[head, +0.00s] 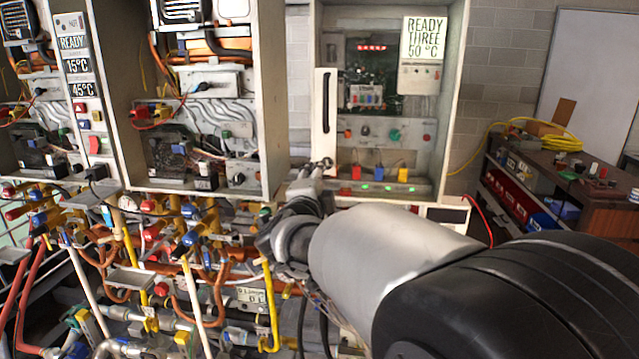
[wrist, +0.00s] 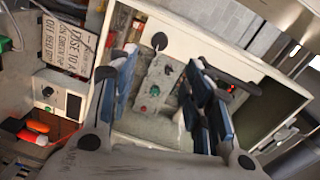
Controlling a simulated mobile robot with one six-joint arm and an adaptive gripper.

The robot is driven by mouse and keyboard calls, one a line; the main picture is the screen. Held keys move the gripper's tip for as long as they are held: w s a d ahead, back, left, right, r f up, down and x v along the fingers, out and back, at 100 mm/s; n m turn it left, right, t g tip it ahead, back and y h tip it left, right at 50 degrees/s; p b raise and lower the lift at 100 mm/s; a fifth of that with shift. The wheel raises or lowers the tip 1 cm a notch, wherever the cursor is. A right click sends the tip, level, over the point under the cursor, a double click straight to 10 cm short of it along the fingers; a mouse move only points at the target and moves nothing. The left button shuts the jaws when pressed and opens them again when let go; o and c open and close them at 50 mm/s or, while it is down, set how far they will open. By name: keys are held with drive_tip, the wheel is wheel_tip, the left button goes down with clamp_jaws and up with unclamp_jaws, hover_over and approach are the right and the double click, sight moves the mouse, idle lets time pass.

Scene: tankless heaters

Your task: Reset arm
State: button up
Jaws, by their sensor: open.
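My arm reaches from the lower right of the head view towards the open control cabinet (head: 458,90). My gripper (head: 318,168) is small there, in front of the cabinet's lower left, by a white upright panel (head: 326,110). In the wrist view my gripper (wrist: 165,88) is open, with its two blue-padded fingers apart. Nothing is held between them. Behind the gap lies a grey control plate (wrist: 158,75) with a green button (wrist: 154,91) and dark knobs. I cannot tell whether a fingertip touches anything.
Heater cabinets with valves and coloured pipes (head: 150,265) crowd the left and lower left. A workbench (head: 560,165) with a coiled yellow hose (head: 560,142) stands at the right.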

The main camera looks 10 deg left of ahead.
drive_tip(key=s+d+n+g+y, duration=0.4)
drive_tip(key=s+d+n+y, duration=0.15)
drive_tip(key=s+n, duration=0.45)
drive_tip(key=s+d+f+n+g+h, duration=0.1)
drive_tip(key=s+d+f, duration=0.4)
drive_tip(key=s, duration=0.5)
drive_tip(key=s+d+f+n+g+h, duration=0.2)
drive_tip(key=s+d+f, duration=0.4)
drive_tip(key=s, duration=0.5)
drive_tip(key=s+d+f+n+g+h, duration=0.2)
drive_tip(key=s+d+f+g, duration=0.3)
drive_tip(key=s, duration=0.6)
drive_tip(key=shift+d+f+n+g, duration=0.15)
drive_tip(key=shift+d+n+g, duration=0.15)
drive_tip(key=shift+d+n, duration=0.4)
drive_tip(key=shift+s, duration=0.1)
